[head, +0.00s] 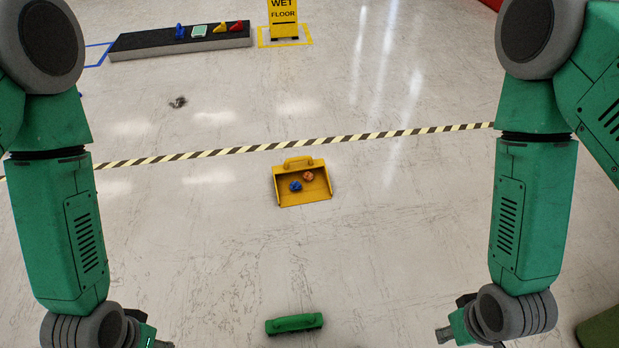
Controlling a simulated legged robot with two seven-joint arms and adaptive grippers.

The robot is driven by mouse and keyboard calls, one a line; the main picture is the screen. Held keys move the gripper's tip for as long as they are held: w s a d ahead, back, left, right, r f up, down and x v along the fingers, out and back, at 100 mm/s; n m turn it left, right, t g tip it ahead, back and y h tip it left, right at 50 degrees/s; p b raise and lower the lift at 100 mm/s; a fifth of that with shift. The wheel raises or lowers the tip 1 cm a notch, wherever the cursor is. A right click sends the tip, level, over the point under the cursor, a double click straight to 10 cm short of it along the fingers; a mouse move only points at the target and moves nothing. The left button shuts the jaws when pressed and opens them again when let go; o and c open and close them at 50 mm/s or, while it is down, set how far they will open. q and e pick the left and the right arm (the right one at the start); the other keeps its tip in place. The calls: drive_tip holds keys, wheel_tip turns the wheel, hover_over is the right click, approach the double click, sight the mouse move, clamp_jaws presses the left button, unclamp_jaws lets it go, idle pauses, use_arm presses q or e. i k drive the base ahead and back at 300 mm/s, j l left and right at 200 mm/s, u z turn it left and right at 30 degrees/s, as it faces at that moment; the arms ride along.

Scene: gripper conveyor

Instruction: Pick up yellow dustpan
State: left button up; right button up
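The yellow dustpan (302,184) lies on the floor ahead of me, near the middle of the head view. Its handle is on the far side and its open edge faces me. A small blue piece (295,187) and a small orange piece (308,176) lie in it. My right gripper (446,334) is at the lower right, apart from the dustpan. It shows only in part, and its fingers cannot be made out. My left wrist shows at the lower left edge, also apart from the dustpan; the fingers of my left gripper are out of the picture.
A black-and-cream striped line (230,151) crosses the floor behind the dustpan. A low dark platform (140,48) with several small coloured items stands far left. A yellow wet-floor sign (284,18) stands beside it. A dark scrap (178,102) lies beyond the line. Floor around the dustpan is clear.

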sight(319, 188)
drive_tip(key=z, duration=0.45)
drive_tip(key=l+z, duration=0.1)
drive_tip(key=z, duration=1.8)
drive_tip(key=i+z, duration=0.1)
drive_tip(key=z, duration=0.35)
drive_tip(key=u, duration=2.9)
drive_tip(key=i+u, duration=0.25)
drive_tip(key=i, duration=0.25)
drive_tip(key=i+u, duration=0.3)
drive_tip(key=i, duration=0.15)
drive_tip(key=i+l+u, duration=0.25)
drive_tip(key=i, duration=0.25)
drive_tip(key=i+l+u, duration=0.25)
drive_tip(key=i, duration=0.2)
